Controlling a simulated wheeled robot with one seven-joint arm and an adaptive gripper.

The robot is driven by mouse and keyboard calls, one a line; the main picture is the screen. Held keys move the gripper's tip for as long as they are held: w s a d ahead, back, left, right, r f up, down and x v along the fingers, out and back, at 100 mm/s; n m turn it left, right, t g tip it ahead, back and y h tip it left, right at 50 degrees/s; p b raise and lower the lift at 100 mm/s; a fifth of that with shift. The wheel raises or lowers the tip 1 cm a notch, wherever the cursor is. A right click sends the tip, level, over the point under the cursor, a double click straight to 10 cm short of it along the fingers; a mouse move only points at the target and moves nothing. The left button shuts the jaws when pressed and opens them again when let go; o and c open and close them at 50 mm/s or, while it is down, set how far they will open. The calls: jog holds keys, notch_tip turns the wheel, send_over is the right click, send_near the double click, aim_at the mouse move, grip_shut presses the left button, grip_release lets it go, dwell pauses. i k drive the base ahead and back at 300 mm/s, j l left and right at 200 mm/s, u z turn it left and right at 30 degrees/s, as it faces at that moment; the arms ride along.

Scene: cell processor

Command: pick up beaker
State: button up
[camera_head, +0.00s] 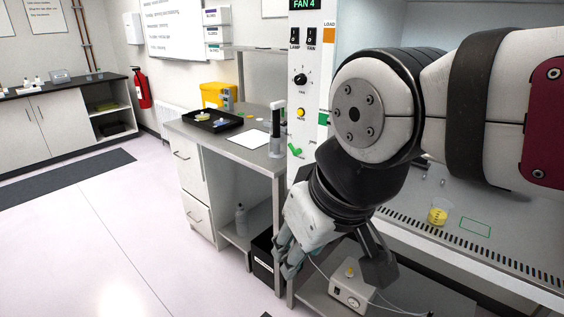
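A small clear beaker (438,213) with yellow contents stands upright on the grey work surface of the cabinet at the right, near its slotted front edge. My gripper (334,273) hangs in front of the cabinet, to the left of the beaker and lower in the picture. Its fingers are spread apart with nothing seen between them. It is clear of the beaker. My arm crosses the upper right and hides much of the cabinet's inside.
A green outlined rectangle (475,227) marks the surface right of the beaker. A side bench holds a black tray (212,122) and a white sheet (249,139).

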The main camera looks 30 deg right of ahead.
aim_at(439, 213)
jog(key=z, duration=1.55)
jog(key=k+j+u, duration=0.3)
jog(key=j, duration=0.2)
jog(key=i, duration=0.05)
